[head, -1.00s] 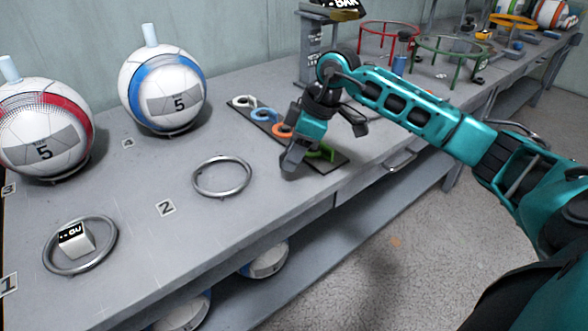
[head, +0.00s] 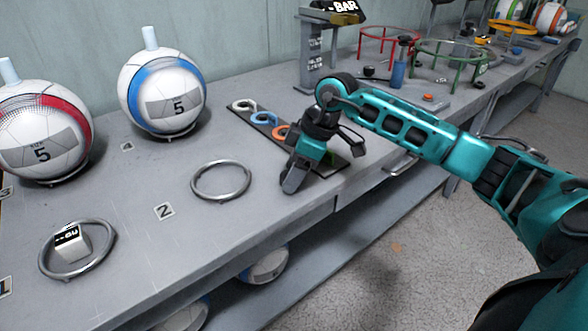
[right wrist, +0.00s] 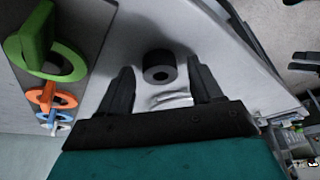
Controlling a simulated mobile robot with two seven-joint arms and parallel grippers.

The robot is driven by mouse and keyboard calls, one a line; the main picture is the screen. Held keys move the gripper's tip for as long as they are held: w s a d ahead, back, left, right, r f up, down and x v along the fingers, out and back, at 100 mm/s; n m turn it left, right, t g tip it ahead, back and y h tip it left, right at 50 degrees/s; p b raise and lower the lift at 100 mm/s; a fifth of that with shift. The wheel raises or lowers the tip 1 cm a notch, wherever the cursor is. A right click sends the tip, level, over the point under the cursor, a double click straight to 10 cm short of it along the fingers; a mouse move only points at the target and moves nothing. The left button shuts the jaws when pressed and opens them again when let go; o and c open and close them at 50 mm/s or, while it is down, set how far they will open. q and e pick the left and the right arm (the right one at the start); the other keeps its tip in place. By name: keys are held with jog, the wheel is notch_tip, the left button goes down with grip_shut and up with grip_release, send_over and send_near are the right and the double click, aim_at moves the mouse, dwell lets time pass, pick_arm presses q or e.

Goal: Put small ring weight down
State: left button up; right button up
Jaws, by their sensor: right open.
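A small dark ring weight (right wrist: 159,67) with a central hole shows in the right wrist view, on the grey bench between the two fingers. My right gripper (right wrist: 160,88) is open around it, with a gap visible at each side. In the head view my right gripper (head: 322,166) is low over the bench beside the dark strip, and the ring weight cannot be made out there. My left gripper is not in view.
A dark strip (head: 241,112) holds white, blue, orange and green rings (right wrist: 45,45) beside the gripper. A metal hoop (head: 221,181) lies to the left, and another surrounds a grey block (head: 70,243). Two balls (head: 162,92) stand behind. The bench's front edge is close.

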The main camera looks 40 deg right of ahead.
pick_arm(q)
jog(key=p, duration=0.1)
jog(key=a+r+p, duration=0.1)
jog(key=p, duration=0.1)
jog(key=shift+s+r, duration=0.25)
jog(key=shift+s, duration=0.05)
pick_arm(e)
jog(key=v, duration=1.2)
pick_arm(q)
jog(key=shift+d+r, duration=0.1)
